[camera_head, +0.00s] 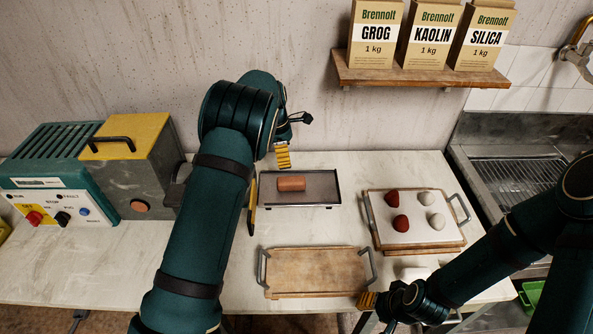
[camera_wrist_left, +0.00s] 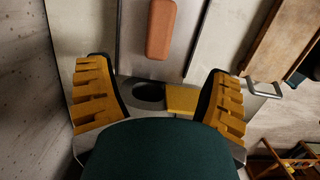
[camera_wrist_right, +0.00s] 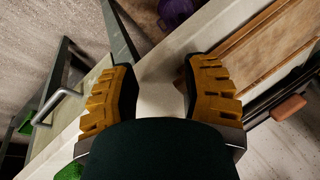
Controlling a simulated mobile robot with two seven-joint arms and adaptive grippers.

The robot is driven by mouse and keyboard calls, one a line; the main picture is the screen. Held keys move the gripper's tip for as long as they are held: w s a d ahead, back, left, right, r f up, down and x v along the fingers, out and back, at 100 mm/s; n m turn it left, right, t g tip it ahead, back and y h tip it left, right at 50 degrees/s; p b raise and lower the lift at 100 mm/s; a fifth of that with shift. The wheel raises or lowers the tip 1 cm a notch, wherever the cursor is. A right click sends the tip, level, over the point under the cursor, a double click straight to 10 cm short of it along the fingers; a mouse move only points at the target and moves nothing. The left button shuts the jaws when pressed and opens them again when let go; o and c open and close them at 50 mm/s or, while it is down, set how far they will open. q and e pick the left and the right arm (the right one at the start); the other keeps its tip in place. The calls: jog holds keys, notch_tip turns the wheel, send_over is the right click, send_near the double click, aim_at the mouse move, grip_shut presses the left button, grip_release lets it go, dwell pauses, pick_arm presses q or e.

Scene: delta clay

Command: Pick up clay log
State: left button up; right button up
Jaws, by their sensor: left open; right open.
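The clay log (camera_head: 291,184) is a short orange-brown cylinder lying on a dark tray (camera_head: 322,193) near the middle of the table. It also shows at the top of the left wrist view (camera_wrist_left: 161,28), beyond the open fingers. My left gripper (camera_head: 268,180) is open and empty beside the tray's left end, partly hidden by its own arm; its fingers in the left wrist view (camera_wrist_left: 160,98) are wide apart and do not touch the log. My right gripper (camera_wrist_right: 155,90) is open and empty at the table's front edge, far from the log, which shows at the right wrist view's right side (camera_wrist_right: 289,107).
An empty wooden tray (camera_head: 315,262) with metal handles lies in front. A board (camera_head: 374,231) with red and pale lumps stands right. A grey-yellow kiln-like box (camera_head: 140,165) stands left. A shelf (camera_head: 420,76) with several bags hangs above. A sink (camera_head: 520,170) is at right.

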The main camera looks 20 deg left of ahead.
aim_at(291, 179)
pick_arm(q)
jog(key=f, duration=0.5)
jog(key=d+f, duration=0.1)
jog(key=f, duration=0.1)
jog(key=shift+f, duration=0.25)
jog(key=shift+w+d+f+b, duration=0.1)
jog(key=shift+d+f, duration=0.05)
jog(key=shift+f, duration=0.85)
jog(key=shift+w+d+f+b, duration=0.15)
jog(key=shift+d+f, duration=0.05)
jog(key=shift+f, duration=0.75)
jog(key=shift+w+d+f+b, duration=0.1)
jog(key=shift+d+f, duration=0.05)
jog(key=shift+f, duration=0.85)
grip_shut()
